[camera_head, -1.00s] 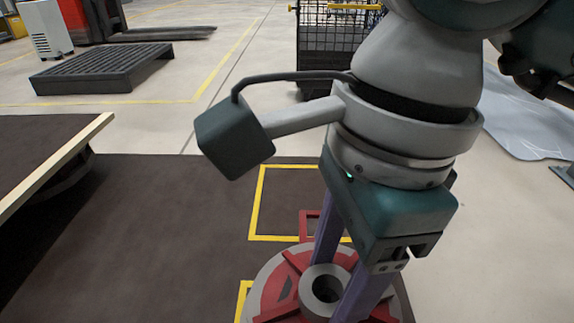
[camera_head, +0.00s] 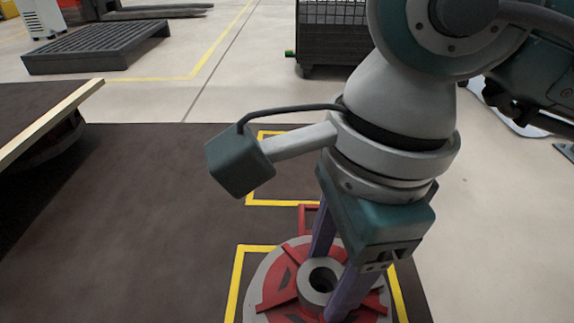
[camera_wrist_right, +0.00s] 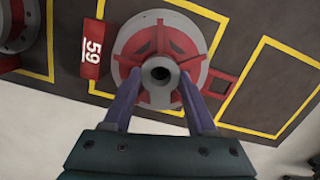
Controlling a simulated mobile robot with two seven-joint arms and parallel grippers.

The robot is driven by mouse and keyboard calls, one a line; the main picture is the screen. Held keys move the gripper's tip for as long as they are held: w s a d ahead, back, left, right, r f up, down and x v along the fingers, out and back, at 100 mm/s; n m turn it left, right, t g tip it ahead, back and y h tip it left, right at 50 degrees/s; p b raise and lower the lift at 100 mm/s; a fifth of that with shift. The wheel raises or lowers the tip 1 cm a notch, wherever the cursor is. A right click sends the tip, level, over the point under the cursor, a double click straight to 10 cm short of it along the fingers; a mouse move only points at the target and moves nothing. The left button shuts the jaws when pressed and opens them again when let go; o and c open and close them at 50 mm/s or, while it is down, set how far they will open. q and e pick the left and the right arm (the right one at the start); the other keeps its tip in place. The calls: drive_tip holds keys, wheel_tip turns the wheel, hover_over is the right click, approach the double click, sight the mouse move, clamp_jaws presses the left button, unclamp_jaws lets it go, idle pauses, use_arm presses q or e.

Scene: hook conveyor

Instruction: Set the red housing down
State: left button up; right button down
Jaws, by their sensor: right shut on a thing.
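The red housing (camera_head: 270,292) is a round grey and red part with a grey central hub. It is at the bottom of the head view, and it also shows in the right wrist view (camera_wrist_right: 192,42). My right gripper (camera_head: 326,283) points down with its two purple fingers shut on the hub, one on each side. The housing appears level over a yellow-outlined square (camera_head: 237,275) on the dark surface. I cannot tell whether its underside touches that surface. A red open frame (camera_wrist_right: 221,84) projects from its side. My left gripper is not in view.
A red block marked 59 (camera_wrist_right: 93,50) is beside the housing in the wrist view. Another round red and grey part (camera_wrist_right: 14,28) is at the upper left there. An empty yellow outline (camera_wrist_right: 277,88) lies to the right. A wood-edged table (camera_head: 50,122) is at the head view's left.

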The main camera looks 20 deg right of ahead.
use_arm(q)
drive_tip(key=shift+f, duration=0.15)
use_arm(e)
drive_tip(key=c, duration=0.7)
unclamp_jaws()
drive_tip(key=shift+f, duration=0.15)
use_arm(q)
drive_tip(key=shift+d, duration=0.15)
use_arm(e)
drive_tip(key=o, duration=0.5)
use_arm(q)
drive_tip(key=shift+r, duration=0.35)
use_arm(e)
drive_tip(key=shift+r, duration=0.35)
use_arm(q)
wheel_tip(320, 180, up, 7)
drive_tip(key=p, duration=0.7)
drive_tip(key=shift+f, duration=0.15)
use_arm(e)
wheel_tip(320, 180, up, 12)
drive_tip(key=d, duration=0.1)
drive_tip(key=shift+d+f, duration=0.15)
drive_tip(key=shift+d, duration=0.1)
